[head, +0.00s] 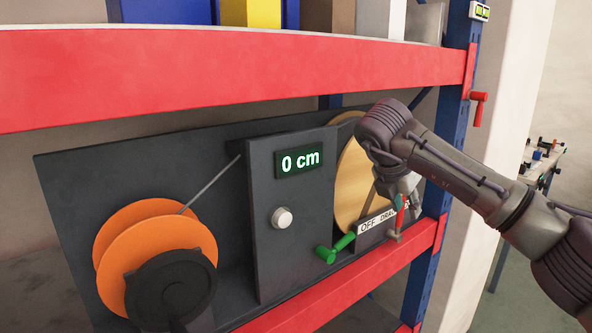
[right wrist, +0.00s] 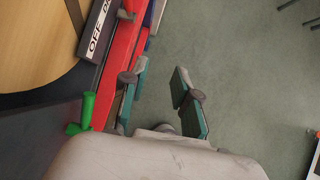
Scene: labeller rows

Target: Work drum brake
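A dark panel (head: 70,190) sits in the rack, with a tan drum (head: 350,180) on its right half. Below the drum is a white label (head: 377,220) reading "OFF DRA…", its end hidden by my right gripper; it also shows in the right wrist view (right wrist: 97,28). A small red lever-like part (head: 400,217) is beside the label, partly covered by the gripper. My right gripper (head: 402,195) is by the label's right end. In the right wrist view its fingers (right wrist: 160,95) are apart, with only floor between them. My left gripper is not in view.
An orange reel (head: 155,235), a "0 cm" display (head: 300,163), a round knob (head: 282,218) and a green handle (head: 335,250) are on the panel. Red beams (head: 230,70) run above and below. A red handle (head: 478,105) sticks out from the blue post. Open floor (right wrist: 250,80) lies beyond the rack.

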